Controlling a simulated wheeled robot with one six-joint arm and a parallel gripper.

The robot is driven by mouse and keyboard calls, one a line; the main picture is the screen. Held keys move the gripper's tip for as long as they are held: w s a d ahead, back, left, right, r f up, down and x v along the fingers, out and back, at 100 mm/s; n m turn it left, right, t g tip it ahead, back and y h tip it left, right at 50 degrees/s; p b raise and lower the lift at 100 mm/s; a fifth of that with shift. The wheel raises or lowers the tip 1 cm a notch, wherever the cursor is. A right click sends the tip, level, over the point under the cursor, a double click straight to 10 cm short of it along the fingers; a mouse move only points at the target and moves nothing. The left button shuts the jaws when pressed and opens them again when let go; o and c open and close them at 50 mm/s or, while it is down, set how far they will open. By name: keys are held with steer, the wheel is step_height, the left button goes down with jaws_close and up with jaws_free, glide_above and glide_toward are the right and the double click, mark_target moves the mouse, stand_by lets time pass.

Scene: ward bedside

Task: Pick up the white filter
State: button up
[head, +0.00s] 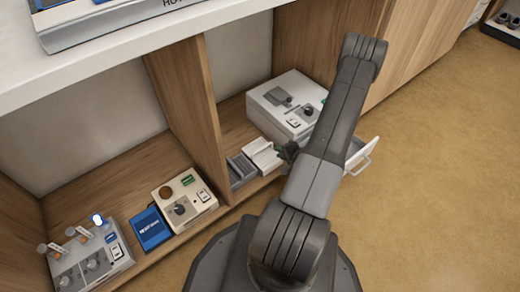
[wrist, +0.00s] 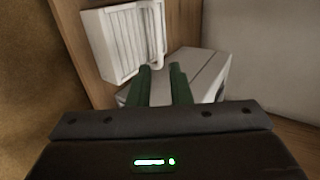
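In the wrist view a white ribbed panel (wrist: 122,42), which looks like the white filter, stands in a pale frame at upper left, ahead of my fingertips. My gripper (wrist: 162,72) has two green fingers held apart; a pale surface shows in the gap and I see nothing gripped. In the head view my gripper (head: 289,151) is low at the compartment's front, beside a small white folded-looking piece (head: 263,156). The white machine (head: 287,105) stands behind it with a white drawer (head: 357,152) pulled out, partly hidden by my arm.
A grey slotted holder (head: 241,169) is left of the white piece. A wooden divider (head: 186,90) separates the left compartment, which holds a blue box (head: 151,229), a beige device (head: 184,202) and a grey device (head: 91,262). The brown floor (head: 440,150) at right is clear.

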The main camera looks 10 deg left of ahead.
mark_target(264, 148)
steer(key=b+x, duration=0.2)
steer(key=x, duration=0.6)
steer(key=shift+a+f, duration=0.1)
steer(key=shift+f, duration=0.1)
steer(key=b+x, duration=0.2)
steer(key=x, duration=0.3)
steer(key=shift+f+b, duration=0.15)
steer(key=shift+b, duration=0.25)
steer(key=shift+w, duration=0.1)
jaws_close()
